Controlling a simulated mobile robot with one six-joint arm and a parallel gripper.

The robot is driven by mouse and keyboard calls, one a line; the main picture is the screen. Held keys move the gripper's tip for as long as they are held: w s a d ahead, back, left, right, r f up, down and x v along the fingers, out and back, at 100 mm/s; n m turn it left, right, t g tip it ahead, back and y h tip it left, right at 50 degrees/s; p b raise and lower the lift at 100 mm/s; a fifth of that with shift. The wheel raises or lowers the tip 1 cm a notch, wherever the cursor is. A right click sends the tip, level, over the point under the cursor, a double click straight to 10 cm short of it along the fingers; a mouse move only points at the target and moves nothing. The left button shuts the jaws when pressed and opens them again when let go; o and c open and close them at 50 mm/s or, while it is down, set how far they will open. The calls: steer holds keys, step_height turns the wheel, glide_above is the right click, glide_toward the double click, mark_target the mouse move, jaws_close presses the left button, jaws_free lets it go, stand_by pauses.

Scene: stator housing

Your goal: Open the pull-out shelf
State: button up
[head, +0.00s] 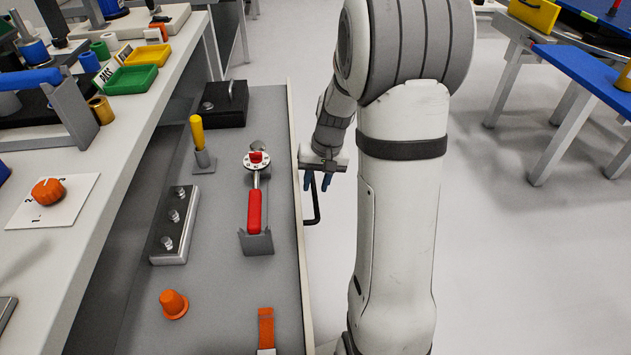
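The grey pull-out shelf (221,240) sticks out from under the white workbench, with tools and parts on top. Its pale front panel (301,288) carries a black bar handle (317,208) on the outer side. My gripper (317,182) points down at the far end of this handle. Its two dark blue fingers are apart, one on each side of the bar, with a gap showing. Contact with the bar cannot be made out. The far handle mount is hidden by the gripper and panel.
The workbench (120,165) lies left. Open floor (520,260) lies right, before a blue-topped table (590,75).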

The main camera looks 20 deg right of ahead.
steer(key=r+p, duration=0.1)
steer(key=r, duration=0.1)
steer(key=d+r+p, duration=0.1)
steer(key=r, duration=0.2)
steer(key=r+p, duration=0.1)
steer(key=r, duration=0.1)
steer(key=shift+s+d+r, duration=0.2)
steer(key=shift+r, duration=0.15)
steer(key=shift+s, duration=0.15)
